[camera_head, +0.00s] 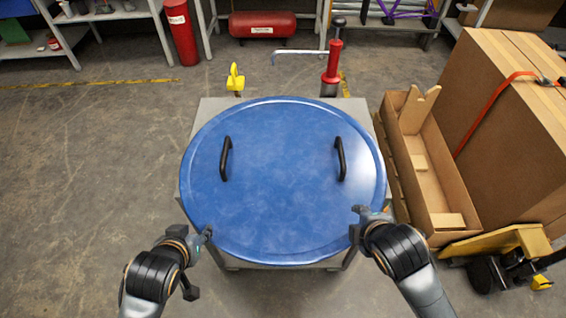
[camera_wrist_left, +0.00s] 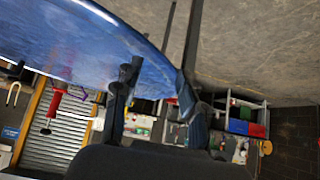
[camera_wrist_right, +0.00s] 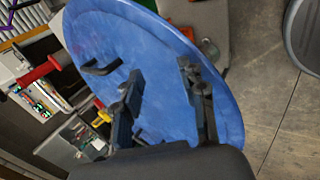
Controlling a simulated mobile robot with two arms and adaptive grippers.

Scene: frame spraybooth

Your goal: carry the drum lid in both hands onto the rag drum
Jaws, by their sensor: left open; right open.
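The drum lid (camera_head: 283,200) is a large blue disc with a raised rim. It lies flat on a grey stand (camera_head: 213,108) in front of me. Two black bar handles stand on it, a left handle (camera_head: 225,160) and a right handle (camera_head: 341,160). My left gripper (camera_head: 205,238) is open and empty by the lid's near left edge, away from the left handle. My right gripper (camera_head: 358,220) is open and empty by the near right edge, nearer to me than the right handle. The lid also shows in the right wrist view (camera_wrist_right: 165,45). I cannot identify the rag drum.
A long cardboard box (camera_head: 440,185) and a large strapped carton (camera_head: 515,120) stand close on the right, with a yellow pallet jack (camera_head: 500,243). A red pump (camera_head: 333,62) and yellow hook (camera_head: 235,80) are behind the stand. The floor (camera_head: 90,150) at left is clear.

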